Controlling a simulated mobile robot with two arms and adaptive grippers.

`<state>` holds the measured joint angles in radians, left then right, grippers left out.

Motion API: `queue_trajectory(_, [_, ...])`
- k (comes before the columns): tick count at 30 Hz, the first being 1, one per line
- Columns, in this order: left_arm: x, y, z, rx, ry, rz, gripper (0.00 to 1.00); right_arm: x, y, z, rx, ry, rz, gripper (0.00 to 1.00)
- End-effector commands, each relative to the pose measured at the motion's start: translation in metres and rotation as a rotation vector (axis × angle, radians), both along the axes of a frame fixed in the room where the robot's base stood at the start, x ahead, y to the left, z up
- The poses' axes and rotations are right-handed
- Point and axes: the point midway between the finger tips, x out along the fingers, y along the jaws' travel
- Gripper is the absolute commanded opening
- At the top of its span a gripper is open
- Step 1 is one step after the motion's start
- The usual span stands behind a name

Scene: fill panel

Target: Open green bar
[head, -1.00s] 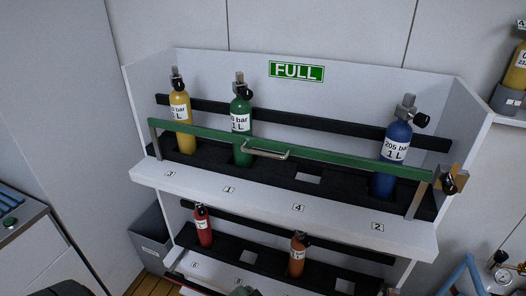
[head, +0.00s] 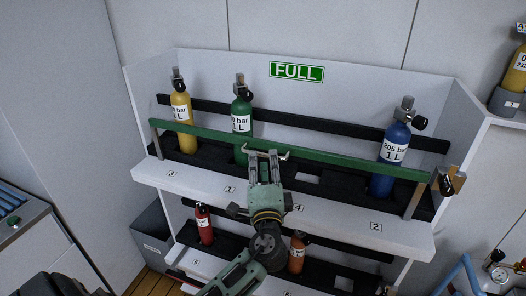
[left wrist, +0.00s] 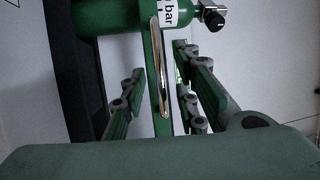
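The green bar (head: 335,161) runs across the front of the upper shelf, in front of the cylinders. Its metal handle (head: 284,155) sticks out near the middle; the handle also shows in the left wrist view (left wrist: 159,70). My left gripper (head: 265,156) is at the handle, fingers pointing toward the bar. In the left wrist view its two fingers (left wrist: 158,88) are apart, with the handle between them and no contact visible. A latch (head: 449,180) sits at the bar's right end. My right gripper is not in view.
Yellow (head: 183,120), green (head: 240,112) and blue (head: 394,152) cylinders stand behind the bar. Red (head: 204,225) and orange (head: 297,252) cylinders stand on the lower shelf. The white shelf edge (head: 330,215) lies below the bar. A blue frame (head: 462,275) is at lower right.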

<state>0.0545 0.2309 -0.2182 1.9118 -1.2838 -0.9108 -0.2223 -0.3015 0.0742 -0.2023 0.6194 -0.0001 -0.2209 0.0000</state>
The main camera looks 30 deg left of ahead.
Motion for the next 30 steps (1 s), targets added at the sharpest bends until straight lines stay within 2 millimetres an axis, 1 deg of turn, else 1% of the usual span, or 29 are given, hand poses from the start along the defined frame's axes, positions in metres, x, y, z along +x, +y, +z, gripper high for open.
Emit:
queue_trajectory(1, [0.007,0.005,0.006,0.001,0.001,0.0,0.28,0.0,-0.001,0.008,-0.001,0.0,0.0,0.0])
queue_trajectory(7, [0.026,0.019,0.007,-0.002,0.001,0.0,0.28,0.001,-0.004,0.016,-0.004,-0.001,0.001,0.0])
queue_trajectory(11, [0.031,0.023,0.007,-0.004,0.001,-0.001,0.28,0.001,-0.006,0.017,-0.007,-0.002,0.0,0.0])
queue_trajectory(18, [0.032,0.024,0.006,-0.005,0.0,-0.001,0.28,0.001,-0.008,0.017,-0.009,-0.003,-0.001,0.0])
queue_trajectory(27, [0.031,0.023,0.006,-0.006,0.001,-0.001,0.02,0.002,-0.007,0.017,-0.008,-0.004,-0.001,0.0])
queue_trajectory(28, [0.031,0.023,0.006,-0.006,0.001,-0.001,0.0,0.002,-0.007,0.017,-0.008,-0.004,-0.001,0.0])
queue_trajectory(30, [0.031,0.023,0.006,-0.006,0.001,-0.001,0.0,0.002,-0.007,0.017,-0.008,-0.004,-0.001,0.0])
